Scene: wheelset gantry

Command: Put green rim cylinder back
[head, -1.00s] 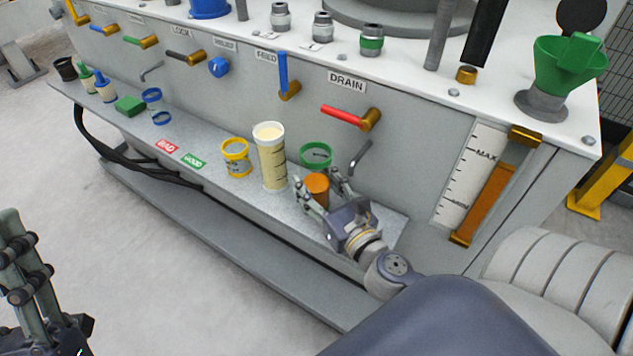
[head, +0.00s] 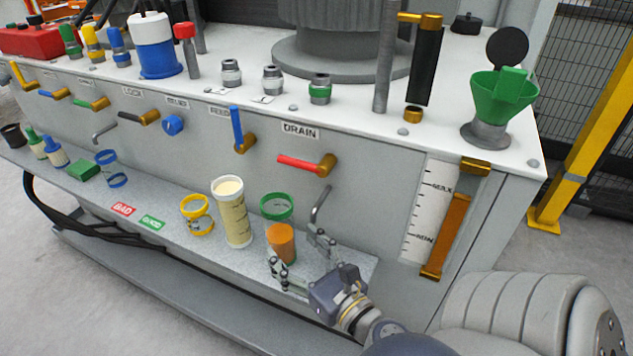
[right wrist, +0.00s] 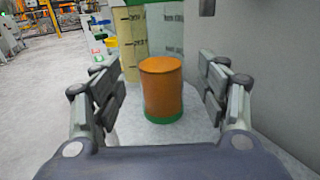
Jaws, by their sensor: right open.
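The green rim cylinder (head: 281,240) stands upright on the grey ledge (head: 345,262), right of the tall cream-filled cylinder (head: 232,215). It has clear walls, a green top ring and orange contents in its lower part. In the right wrist view, the cylinder (right wrist: 162,88) stands ahead, in line with the gap between the fingers, and its green bottom ring rests on the ledge. My right gripper (head: 299,254) is open, in front of the cylinder near the ledge's right end, with visible space at both sides. My left gripper is out of view.
A yellow-ringed cylinder (head: 197,215) and a blue-ringed one (head: 111,168) stand farther left on the ledge. The BAD label (head: 123,210) and GOOD label (head: 152,222) lie on the ledge front. A bent grey handle (head: 321,204) and red DRAIN lever (head: 305,163) jut from the panel.

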